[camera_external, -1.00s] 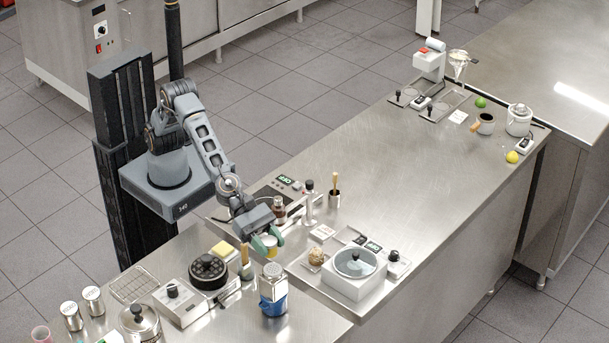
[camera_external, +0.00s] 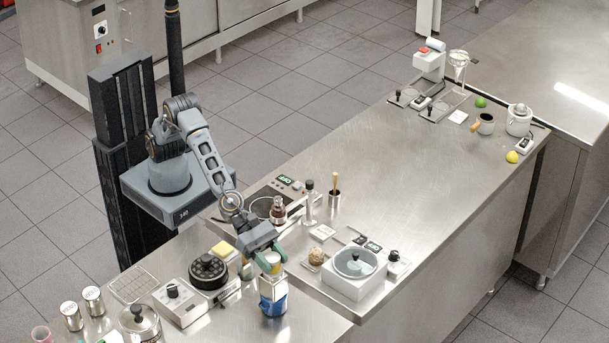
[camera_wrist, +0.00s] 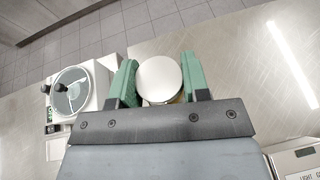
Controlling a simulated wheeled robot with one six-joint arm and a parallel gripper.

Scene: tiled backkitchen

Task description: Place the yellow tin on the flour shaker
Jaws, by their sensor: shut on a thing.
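The yellow tin (camera_external: 271,267) is between the green fingers of my gripper (camera_external: 268,259), which is shut on it. In the wrist view my gripper (camera_wrist: 160,85) has a finger on either side of the tin's round pale lid (camera_wrist: 159,78), and a little yellow shows beneath its rim. The flour shaker (camera_external: 273,300), a blue and white container, stands upright on the near counter. The tin is over the shaker's top, which the gripper and tin hide. I cannot tell whether the tin touches it.
A white pot with a glass lid (camera_external: 354,268) is to the right. The counter (camera_external: 310,322) just right of the shaker is bare.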

